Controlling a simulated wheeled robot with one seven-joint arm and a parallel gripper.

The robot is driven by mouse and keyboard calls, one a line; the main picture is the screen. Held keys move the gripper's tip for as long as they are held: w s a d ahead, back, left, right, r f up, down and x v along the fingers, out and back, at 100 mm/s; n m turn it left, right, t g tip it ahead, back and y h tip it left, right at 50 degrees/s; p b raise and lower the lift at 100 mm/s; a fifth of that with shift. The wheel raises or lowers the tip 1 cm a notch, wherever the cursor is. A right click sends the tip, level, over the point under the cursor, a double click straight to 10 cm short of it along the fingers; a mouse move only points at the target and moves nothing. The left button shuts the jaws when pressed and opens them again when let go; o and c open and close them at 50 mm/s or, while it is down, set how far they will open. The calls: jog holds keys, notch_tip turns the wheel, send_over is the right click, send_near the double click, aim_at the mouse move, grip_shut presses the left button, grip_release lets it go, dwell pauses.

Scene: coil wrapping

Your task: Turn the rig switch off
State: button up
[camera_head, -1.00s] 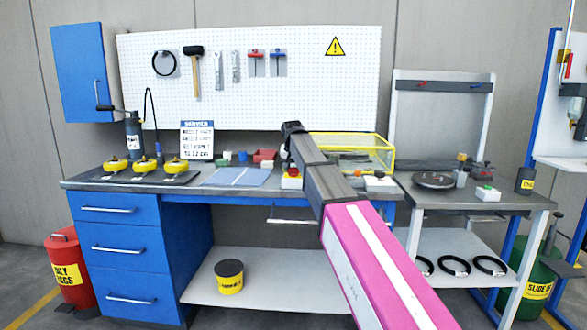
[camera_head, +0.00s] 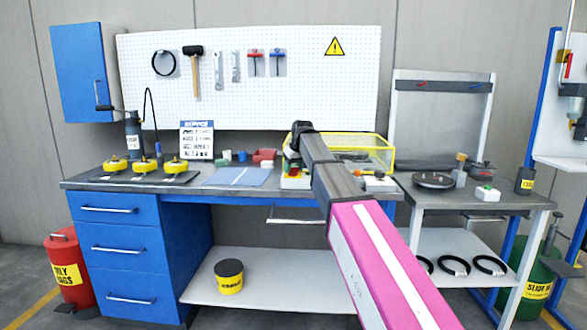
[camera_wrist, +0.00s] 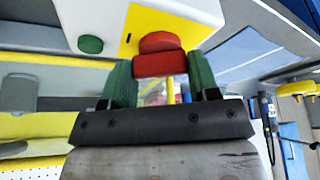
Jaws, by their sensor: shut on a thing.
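The rig switch is a white box with a yellow plate, a round green button (camera_wrist: 90,44) and a red knob (camera_wrist: 158,42), seen close in the wrist view. A red block-like part (camera_wrist: 160,64) of the knob sits between the green fingers of my gripper (camera_wrist: 160,82), which is shut on it. In the head view the switch box (camera_head: 294,182) stands on the workbench, partly behind my arm. My gripper is mostly hidden there by my wrist.
A yellow-framed clear case (camera_head: 370,152) stands just behind my arm on the bench. A blue mat (camera_head: 237,177) lies to the left, with several yellow-topped pieces (camera_head: 146,164) further left. A white box with a green button (camera_head: 487,193) sits on the side table.

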jog(key=n, duration=0.2)
jog(key=n+g+y, duration=0.1)
jog(key=n, duration=0.2)
jog(key=shift+w+n+g+y, duration=0.2)
jog(key=shift+n+g+y, duration=0.1)
jog(key=n+g, duration=0.1)
jog(key=n, duration=0.1)
jog(key=n+g, duration=0.1)
jog(key=n, duration=0.2)
jog(key=shift+y, duration=0.3)
jog(key=shift+n, duration=0.4)
jog(key=o, duration=0.9)
jog(key=shift+r, duration=0.15)
jog(key=v, duration=1)
jog(key=shift+w+d+r, duration=0.1)
jog(key=shift+r, duration=0.2)
jog(key=shift+f, duration=0.1)
